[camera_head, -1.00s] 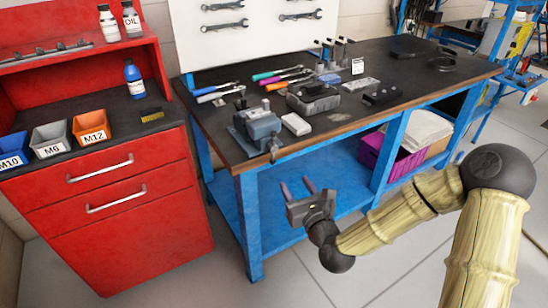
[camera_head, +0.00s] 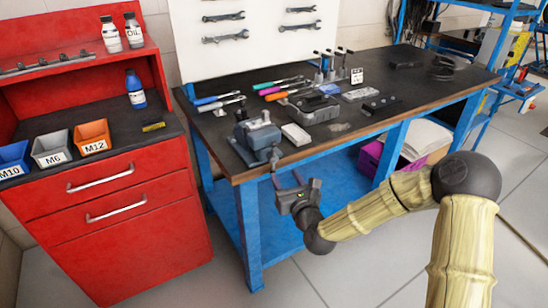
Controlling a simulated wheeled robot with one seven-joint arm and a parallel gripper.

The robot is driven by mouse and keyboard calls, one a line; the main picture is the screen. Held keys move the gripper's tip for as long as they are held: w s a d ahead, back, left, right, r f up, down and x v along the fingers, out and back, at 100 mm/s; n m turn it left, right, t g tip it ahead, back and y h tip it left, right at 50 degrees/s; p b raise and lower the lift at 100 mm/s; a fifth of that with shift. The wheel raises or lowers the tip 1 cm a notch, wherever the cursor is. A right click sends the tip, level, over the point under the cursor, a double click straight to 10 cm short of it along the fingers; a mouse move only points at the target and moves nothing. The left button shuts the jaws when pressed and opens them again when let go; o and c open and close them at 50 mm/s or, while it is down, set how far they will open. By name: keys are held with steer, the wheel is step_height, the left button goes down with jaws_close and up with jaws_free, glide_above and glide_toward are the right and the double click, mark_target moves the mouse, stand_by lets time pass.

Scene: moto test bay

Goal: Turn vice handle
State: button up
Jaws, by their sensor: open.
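The grey vice (camera_head: 257,135) is on the near left corner of the blue workbench (camera_head: 251,225). Its handle (camera_head: 274,155) is at the front of the vice, by the bench's front edge. My gripper (camera_head: 287,181) is open and empty, just below and in front of the handle, with its fingers pointing up toward it. I cannot tell whether a fingertip touches the handle.
A red cabinet (camera_head: 120,230) with small bins stands to the left. A white block (camera_head: 296,134) and a grey box (camera_head: 312,107) lie right of the vice. The floor before the bench is clear.

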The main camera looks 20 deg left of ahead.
mark_target(274, 157)
steer(key=p+x, duration=0.1)
steer(key=x, duration=0.9)
steer(key=shift+a, duration=0.1)
